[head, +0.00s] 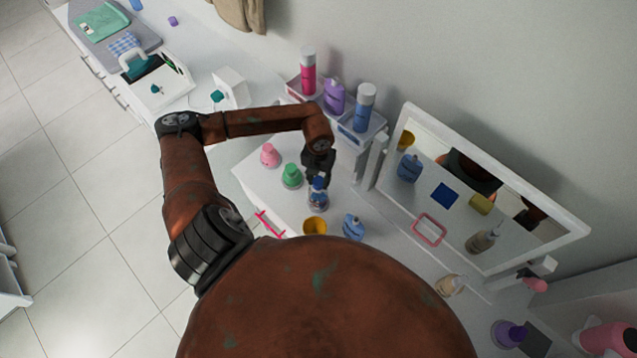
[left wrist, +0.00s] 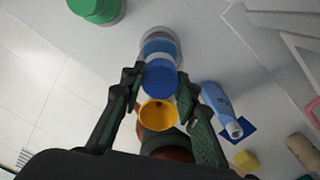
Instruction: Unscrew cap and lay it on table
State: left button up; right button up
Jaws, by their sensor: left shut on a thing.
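A small bottle with a clear-looking body (head: 318,203) stands upright on the white table (head: 255,190). A blue cap (head: 318,184) is at its top; it also shows in the left wrist view (left wrist: 160,80). My left gripper (head: 317,176) points down over the bottle, shut on the blue cap. In the left wrist view its two dark fingers (left wrist: 158,84) flank the cap. The cap is in line with the bottle; I cannot tell whether they still touch. My right gripper is not in view.
A green bottle (head: 291,177) and a pink bottle (head: 269,156) stand left of the bottle. A caddy with tall bottles (head: 365,138) and a mirror (head: 470,190) stand behind.

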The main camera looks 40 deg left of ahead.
pick_arm(q)
jog(key=o, duration=1.3)
jog(key=shift+c, duration=0.5)
jog(key=m+b, duration=0.2)
jog(key=shift+f+m, duration=0.2)
jog(key=shift+m, duration=0.2)
jog(key=m+b, duration=0.3)
jog(key=m, duration=0.2)
jog(key=m+b, duration=0.4)
jog(key=m, duration=0.2)
jog(key=shift+m, duration=0.4)
jog(key=shift+r+m+b, duration=0.1)
jog(key=shift+m+b, duration=0.35)
jog(key=shift+m, duration=0.45)
jog(key=shift+r+m, duration=0.1)
jog(key=shift+m, duration=0.2)
